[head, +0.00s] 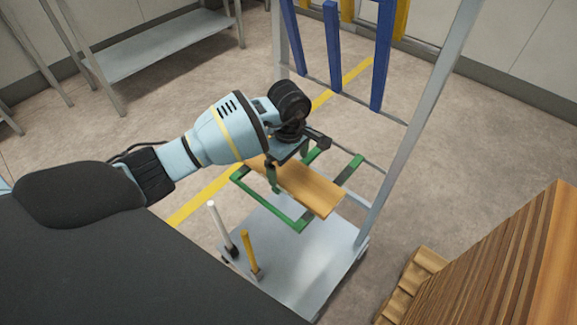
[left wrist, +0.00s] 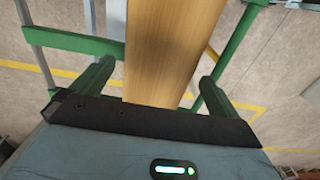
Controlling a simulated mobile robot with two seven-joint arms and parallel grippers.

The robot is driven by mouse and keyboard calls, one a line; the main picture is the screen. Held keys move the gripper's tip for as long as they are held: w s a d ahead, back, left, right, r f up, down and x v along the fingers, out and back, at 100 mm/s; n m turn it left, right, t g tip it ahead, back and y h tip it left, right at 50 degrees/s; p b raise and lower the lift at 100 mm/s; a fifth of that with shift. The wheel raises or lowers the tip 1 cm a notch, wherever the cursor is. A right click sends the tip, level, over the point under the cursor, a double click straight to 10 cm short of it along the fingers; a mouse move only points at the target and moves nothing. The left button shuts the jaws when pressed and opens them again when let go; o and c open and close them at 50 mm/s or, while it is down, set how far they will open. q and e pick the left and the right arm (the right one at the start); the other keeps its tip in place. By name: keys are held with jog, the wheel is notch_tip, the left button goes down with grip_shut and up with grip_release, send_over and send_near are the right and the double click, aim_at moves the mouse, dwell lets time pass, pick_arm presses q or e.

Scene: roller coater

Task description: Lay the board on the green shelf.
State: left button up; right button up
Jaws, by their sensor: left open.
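The board (head: 312,190) is a flat light-brown wooden plank. It lies across the bars of the green shelf (head: 268,208), an open frame on the grey rack, and looks to rest on it. Its near right end reaches past the front bar. My left gripper (head: 292,174) is over the board, open, with one green finger on each side of it. In the left wrist view the board (left wrist: 172,45) runs between the spread fingers (left wrist: 155,72), with gaps on both sides. The green shelf (left wrist: 75,41) shows beneath it there. My right gripper is not in view.
The grey rack post (head: 420,120) stands right of the shelf. Blue uprights (head: 384,55) are behind it. White (head: 219,222) and yellow (head: 250,251) posts stand on the rack base (head: 315,270). Stacked wood (head: 510,265) is at lower right.

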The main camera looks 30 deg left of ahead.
aim_at(289, 172)
pick_arm(q)
notch_tip(289, 172, up, 10)
jog(key=shift+p, duration=0.3)
dwell(0.3)
